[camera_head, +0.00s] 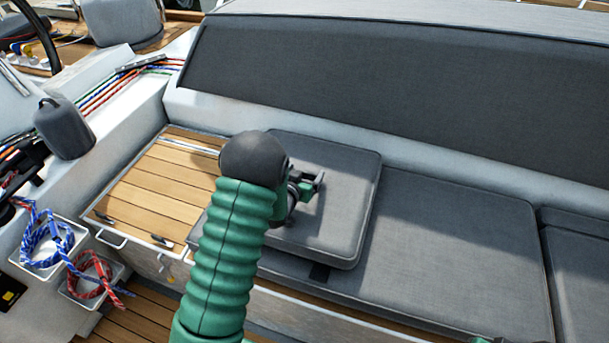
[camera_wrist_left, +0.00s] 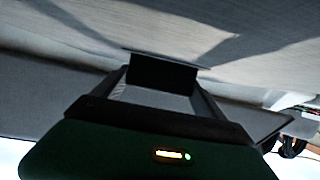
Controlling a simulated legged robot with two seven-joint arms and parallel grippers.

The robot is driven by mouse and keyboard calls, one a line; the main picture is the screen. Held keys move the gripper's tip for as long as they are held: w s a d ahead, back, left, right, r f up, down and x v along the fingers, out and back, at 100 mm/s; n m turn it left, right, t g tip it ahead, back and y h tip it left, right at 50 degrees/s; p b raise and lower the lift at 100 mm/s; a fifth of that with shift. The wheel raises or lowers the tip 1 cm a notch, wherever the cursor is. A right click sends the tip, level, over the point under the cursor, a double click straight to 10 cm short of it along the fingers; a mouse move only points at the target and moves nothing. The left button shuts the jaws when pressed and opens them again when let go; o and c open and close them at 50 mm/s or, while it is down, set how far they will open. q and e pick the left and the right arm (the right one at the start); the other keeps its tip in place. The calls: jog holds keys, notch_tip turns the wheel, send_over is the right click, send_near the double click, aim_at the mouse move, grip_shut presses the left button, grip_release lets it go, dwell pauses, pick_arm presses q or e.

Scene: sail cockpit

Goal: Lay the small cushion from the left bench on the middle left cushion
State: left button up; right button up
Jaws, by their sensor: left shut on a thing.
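The small grey square cushion (camera_head: 345,190) lies flat over the left end of the long grey bench cushion (camera_head: 450,250) in the head view. I cannot tell whether it rests fully on it or is held slightly above. My left gripper (camera_head: 308,188) is shut on the small cushion near its upper middle; my green arm and dark wrist hide its left part. In the left wrist view the gripper's dark fingertips (camera_wrist_left: 163,72) meet grey fabric. A green and dark sliver at the bottom edge of the head view may be my right gripper; its jaws do not show.
A grey backrest (camera_head: 400,85) runs behind the bench. Bare wooden slats (camera_head: 160,190) lie left of the cushions. Another bench cushion (camera_head: 580,265) lies at the right. Blue rope (camera_head: 45,243) and red rope (camera_head: 92,277) sit in white bins at lower left.

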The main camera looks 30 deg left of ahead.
pick_arm(q)
jog(key=shift+a+f, duration=0.1)
jog(key=shift+a, duration=0.25)
jog(key=o, duration=1.8)
jog(key=shift+s, duration=0.1)
jog(key=shift+o, duration=1)
jog(key=shift+d, duration=0.45)
